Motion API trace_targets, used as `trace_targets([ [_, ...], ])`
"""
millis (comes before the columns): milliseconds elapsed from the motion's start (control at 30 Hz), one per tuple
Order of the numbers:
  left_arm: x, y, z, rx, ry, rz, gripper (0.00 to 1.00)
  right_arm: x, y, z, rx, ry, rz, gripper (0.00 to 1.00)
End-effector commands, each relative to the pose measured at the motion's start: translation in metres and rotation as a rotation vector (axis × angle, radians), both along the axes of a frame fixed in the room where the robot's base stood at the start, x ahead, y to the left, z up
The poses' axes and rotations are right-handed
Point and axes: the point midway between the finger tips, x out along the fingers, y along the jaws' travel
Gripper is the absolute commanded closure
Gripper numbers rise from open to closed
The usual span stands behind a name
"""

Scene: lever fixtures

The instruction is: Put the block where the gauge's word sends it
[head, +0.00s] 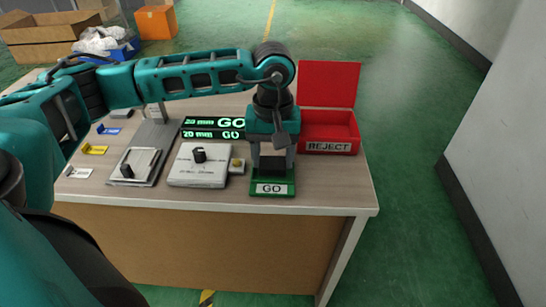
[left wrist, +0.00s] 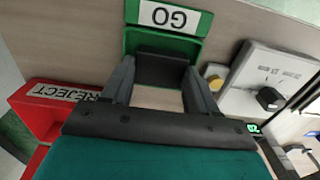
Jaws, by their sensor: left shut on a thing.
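My left gripper (head: 273,160) points down over the green GO tray (head: 272,189) at the table's front edge. In the left wrist view, its two fingers (left wrist: 157,85) are shut on a dark block (left wrist: 163,68), which is at the green tray (left wrist: 193,46). I cannot tell whether the block touches the tray floor. The gauge display (head: 212,129) reads "20 mm GO" in green on two lines, partly behind my arm. The red REJECT bin (head: 329,146) stands to the right with its lid up; it also shows in the left wrist view (left wrist: 35,110). My right gripper is not in view.
A flat plate fixture (head: 137,166) and small coloured tags (head: 95,150) lie farther left. Cardboard boxes and an orange crate (head: 156,22) are on the floor behind.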

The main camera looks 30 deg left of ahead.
Motion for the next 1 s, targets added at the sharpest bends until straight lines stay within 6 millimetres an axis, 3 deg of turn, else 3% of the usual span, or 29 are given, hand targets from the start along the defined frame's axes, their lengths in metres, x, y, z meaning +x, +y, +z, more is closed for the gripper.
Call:
trace_targets([
  [400, 0.001, 0.000, -0.010, -0.001, -0.003, 0.000, 0.60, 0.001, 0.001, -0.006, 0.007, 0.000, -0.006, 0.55],
  [433, 0.001, 0.000, -0.010, -0.001, -0.003, 0.000, 0.40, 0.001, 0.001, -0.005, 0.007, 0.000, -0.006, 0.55],
  [700, 0.000, 0.000, -0.008, 0.000, -0.001, 0.000, 0.16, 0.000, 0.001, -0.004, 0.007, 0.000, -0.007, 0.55],
  [867, 0.001, 0.000, -0.001, -0.001, -0.003, 0.000, 0.16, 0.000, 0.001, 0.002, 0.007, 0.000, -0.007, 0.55],
  [1000, 0.001, 0.000, 0.023, 0.000, -0.007, 0.000, 0.16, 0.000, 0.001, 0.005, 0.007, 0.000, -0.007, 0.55],
])
